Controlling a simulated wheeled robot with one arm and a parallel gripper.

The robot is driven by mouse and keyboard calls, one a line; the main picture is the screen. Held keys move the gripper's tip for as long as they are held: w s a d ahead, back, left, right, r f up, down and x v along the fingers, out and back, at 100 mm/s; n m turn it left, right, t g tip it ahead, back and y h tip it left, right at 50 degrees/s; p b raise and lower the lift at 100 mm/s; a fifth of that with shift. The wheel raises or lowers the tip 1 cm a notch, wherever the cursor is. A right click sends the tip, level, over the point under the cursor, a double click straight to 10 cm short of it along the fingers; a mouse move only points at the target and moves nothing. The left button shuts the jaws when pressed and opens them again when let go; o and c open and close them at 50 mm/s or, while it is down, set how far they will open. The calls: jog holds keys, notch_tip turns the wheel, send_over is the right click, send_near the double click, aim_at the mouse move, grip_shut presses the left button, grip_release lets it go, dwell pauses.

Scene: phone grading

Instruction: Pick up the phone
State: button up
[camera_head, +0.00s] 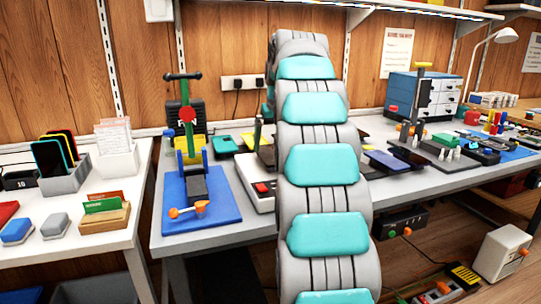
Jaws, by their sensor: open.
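Several phones with coloured edges stand upright in a grey holder (68,184) on the left table; the front one is a teal-edged phone (48,158). A dark blue flat slab (388,162), possibly a phone, lies raised on the main bench just right of my arm. A green-edged flat piece (225,145) lies left of my arm. I cannot tell which of these is the task's phone. My grey and teal arm rises through the middle and bends over at the top. My gripper is not visible, hidden behind the arm.
A white device (256,185) with red buttons sits beside my arm. A blue drawer cabinet (400,90) and a desk lamp (505,36) are at back right. A gap separates the two tables.

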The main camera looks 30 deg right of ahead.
aim_at(271, 155)
jog(key=shift+x, duration=1.15)
jog(key=c, duration=1.2)
